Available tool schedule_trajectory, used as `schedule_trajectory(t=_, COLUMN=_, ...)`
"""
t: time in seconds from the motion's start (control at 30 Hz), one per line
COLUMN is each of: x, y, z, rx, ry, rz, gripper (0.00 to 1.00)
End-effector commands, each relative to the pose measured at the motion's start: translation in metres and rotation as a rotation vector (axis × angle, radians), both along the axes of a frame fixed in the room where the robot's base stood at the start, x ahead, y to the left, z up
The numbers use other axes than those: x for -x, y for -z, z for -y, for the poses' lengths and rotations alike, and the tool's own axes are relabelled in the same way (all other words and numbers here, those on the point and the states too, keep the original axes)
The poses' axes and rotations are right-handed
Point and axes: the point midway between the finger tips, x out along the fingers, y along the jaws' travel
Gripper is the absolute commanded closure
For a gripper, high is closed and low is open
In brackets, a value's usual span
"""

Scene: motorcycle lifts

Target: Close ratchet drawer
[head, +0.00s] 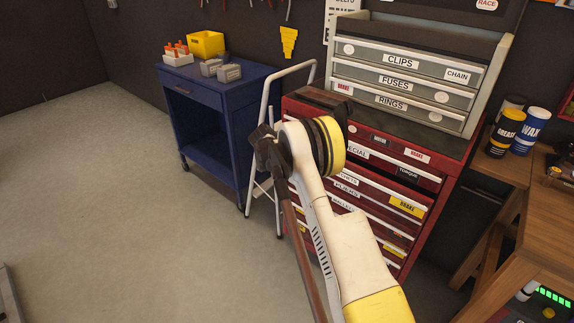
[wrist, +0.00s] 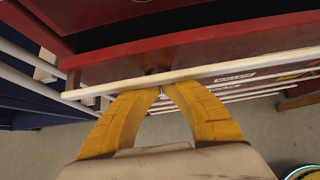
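The red tool chest (head: 410,205) stands ahead in the head view, with labelled drawers; my arm covers its left part, and I cannot read a ratchet label. In the wrist view, a drawer with a red front (wrist: 200,62) stands out from the chest, with a dark opening behind it and a pale handle strip along its edge. My gripper (wrist: 162,90) has its yellow fingertips together at that strip, roughly toward its left part; whether they touch it is unclear. Nothing shows between the fingers. In the head view the fingers are hidden behind my arm.
A blue cart (head: 215,100) with a yellow bin stands left of the chest, with a white folded frame (head: 262,130) between them. A grey drawer cabinet (head: 405,75) sits on the chest. A wooden bench (head: 535,200) is close on the right.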

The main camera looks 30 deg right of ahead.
Motion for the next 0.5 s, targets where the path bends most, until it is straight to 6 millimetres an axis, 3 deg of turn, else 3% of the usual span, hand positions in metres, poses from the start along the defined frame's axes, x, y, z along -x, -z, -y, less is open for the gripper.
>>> schedule_trajectory(t=0.2, x=-0.011, y=0.0, z=0.03, rx=0.0, ry=0.001, rz=0.001, gripper=1.0)
schedule_trajectory(t=0.5, x=-0.016, y=0.0, z=0.044, rx=0.001, ry=-0.001, rz=0.0, gripper=1.0)
